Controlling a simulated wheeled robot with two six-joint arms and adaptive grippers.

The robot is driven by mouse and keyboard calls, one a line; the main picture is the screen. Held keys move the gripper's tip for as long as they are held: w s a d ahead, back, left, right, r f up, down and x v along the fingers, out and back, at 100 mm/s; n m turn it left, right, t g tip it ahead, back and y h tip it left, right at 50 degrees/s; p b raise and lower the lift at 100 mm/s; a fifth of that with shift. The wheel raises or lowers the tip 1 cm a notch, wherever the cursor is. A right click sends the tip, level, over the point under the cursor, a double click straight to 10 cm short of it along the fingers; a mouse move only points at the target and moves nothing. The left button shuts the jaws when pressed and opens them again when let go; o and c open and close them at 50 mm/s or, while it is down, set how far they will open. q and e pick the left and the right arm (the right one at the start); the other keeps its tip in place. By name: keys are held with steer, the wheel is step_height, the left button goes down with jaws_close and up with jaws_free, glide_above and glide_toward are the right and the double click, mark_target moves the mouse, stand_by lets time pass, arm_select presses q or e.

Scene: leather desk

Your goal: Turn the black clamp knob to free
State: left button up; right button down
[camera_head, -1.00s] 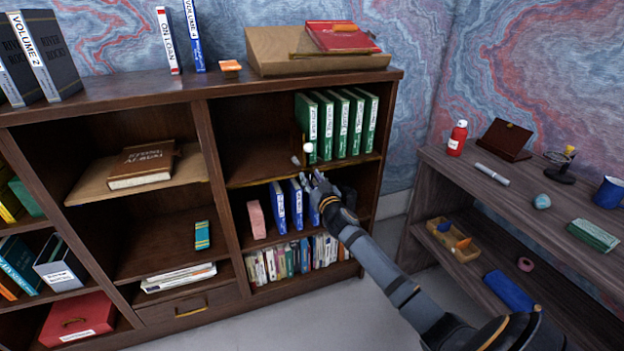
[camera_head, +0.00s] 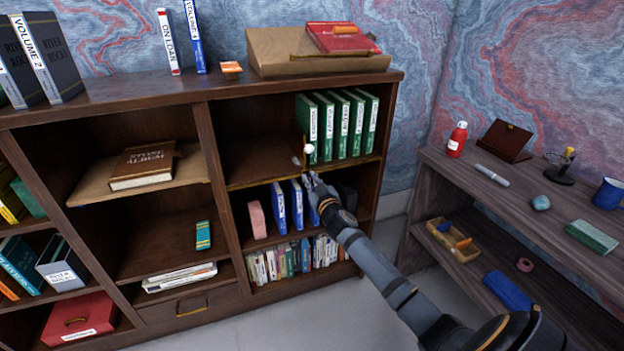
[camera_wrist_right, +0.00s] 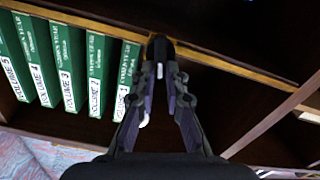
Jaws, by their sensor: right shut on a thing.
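The black clamp knob (camera_wrist_right: 160,46) shows in the right wrist view at the brass-coloured front edge of the shelf, just beside the green volumes. My right gripper (camera_wrist_right: 161,72) is shut on it, with its two fingers on either side. In the head view my right gripper (camera_head: 309,177) is at the front edge of the upper right shelf, below a white ball (camera_head: 309,149). The knob is hidden behind the fingers there. My left gripper is not in view.
Several green volumes (camera_head: 342,126) stand upright on the same shelf, close to the gripper. Blue books (camera_head: 279,208) and a pink block (camera_head: 257,220) stand on the shelf below. A side desk (camera_head: 437,160) with small objects is to the right of my arm.

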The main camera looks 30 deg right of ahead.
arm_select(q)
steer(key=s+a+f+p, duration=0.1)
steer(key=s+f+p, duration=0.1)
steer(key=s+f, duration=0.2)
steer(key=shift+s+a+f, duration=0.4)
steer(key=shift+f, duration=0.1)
arm_select(e)
steer(key=n, duration=0.4)
steer(key=f+n, duration=0.1)
steer(key=n, duration=0.3)
steer(key=a+n, duration=0.1)
steer(key=n, duration=0.4)
steer(key=shift+w+a+f, duration=0.1)
steer(key=shift+w+f, duration=0.05)
steer(key=shift+f, duration=0.15)
arm_select(q)
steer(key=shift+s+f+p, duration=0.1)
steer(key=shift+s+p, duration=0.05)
steer(key=shift+p, duration=0.15)
arm_select(e)
steer(key=shift+n, duration=0.3)
steer(key=c, duration=1.4)
jaws_free()
steer(key=v, duration=1.2)
steer(key=shift+a, duration=0.1)
